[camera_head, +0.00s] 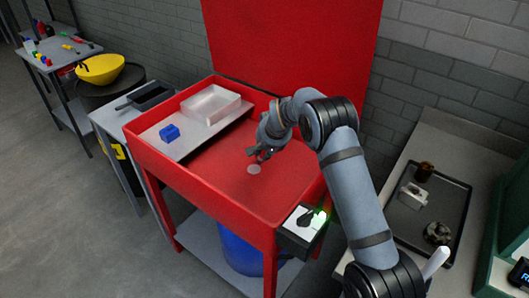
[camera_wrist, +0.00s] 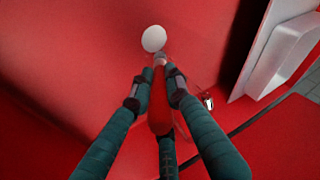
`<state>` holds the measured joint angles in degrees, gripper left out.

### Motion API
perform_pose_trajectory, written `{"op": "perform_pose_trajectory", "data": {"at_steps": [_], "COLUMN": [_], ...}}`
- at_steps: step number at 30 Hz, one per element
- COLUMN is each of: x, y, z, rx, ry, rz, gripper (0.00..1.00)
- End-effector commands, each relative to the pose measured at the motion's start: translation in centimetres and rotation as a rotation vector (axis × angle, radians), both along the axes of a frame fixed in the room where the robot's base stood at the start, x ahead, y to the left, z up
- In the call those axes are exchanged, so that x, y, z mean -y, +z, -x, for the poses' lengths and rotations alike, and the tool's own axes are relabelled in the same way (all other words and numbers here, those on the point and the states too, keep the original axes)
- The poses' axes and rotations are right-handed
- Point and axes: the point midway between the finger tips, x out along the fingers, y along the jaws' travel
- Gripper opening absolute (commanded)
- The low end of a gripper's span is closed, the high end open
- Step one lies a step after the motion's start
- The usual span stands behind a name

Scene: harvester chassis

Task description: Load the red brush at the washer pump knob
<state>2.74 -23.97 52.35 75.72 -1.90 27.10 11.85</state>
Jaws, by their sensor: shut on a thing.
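My gripper (camera_head: 260,154) is over the floor of the red washer basin (camera_head: 292,176). The wrist view shows its two fingers (camera_wrist: 160,80) closed on a slim red brush (camera_wrist: 159,115) with a pale grey tip. The brush's red body lies between the fingers and blends with the red basin behind it. In the head view the brush is too small to make out. The washer pump knob (camera_head: 306,218) is black, on a pale-topped box at the basin's front right corner, beside a glowing green light (camera_head: 320,216).
A pale round disc (camera_head: 254,169) is on the basin floor, just beyond the brush tip in the wrist view (camera_wrist: 154,38). A dark tray (camera_head: 455,205) lies on the right counter.

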Motion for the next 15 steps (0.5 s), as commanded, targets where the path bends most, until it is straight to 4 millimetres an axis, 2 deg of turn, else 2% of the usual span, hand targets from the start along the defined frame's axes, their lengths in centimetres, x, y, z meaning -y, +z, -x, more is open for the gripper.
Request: {"op": "perform_pose_trajectory", "data": {"at_steps": [8, 15], "x": [0.1, 0.9], "y": [-0.1, -0.3], "z": [0.2, 1.9], "rx": [0.000, 0.001], "ry": [0.000, -0.001], "rz": [0.000, 0.000], "gripper": [0.00, 0.00]}}
